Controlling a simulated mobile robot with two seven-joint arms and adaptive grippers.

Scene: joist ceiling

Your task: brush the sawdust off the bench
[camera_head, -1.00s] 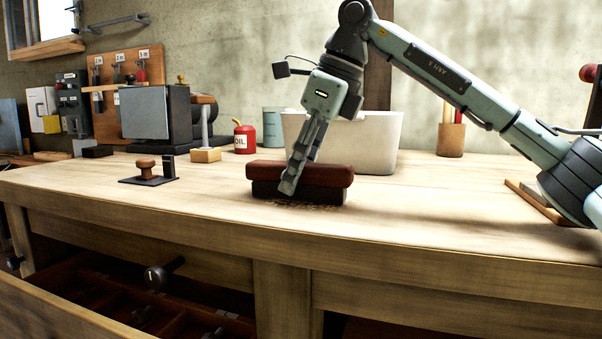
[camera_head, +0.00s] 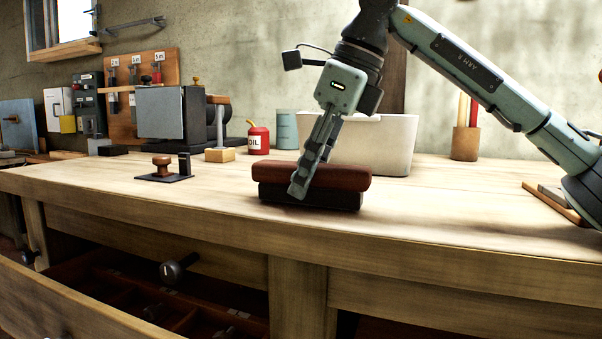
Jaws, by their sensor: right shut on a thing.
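The bench (camera_head: 440,205) is a pale wooden worktop across the view. A brush (camera_head: 345,178) with a reddish-brown wooden back and dark bristles sits low at the bench top, near the middle. My right gripper (camera_head: 300,188) points down and is shut on the brush, its fingers crossing the front of the wooden back. No sawdust shows clearly on the bench now; any under or behind the brush is hidden. My left gripper is not in view.
A whitish bin (camera_head: 390,145) stands close behind the brush, with a red oil can (camera_head: 258,140) to its left. A small dark plate with a wooden knob (camera_head: 162,168) lies left. An open drawer (camera_head: 75,300) juts out below.

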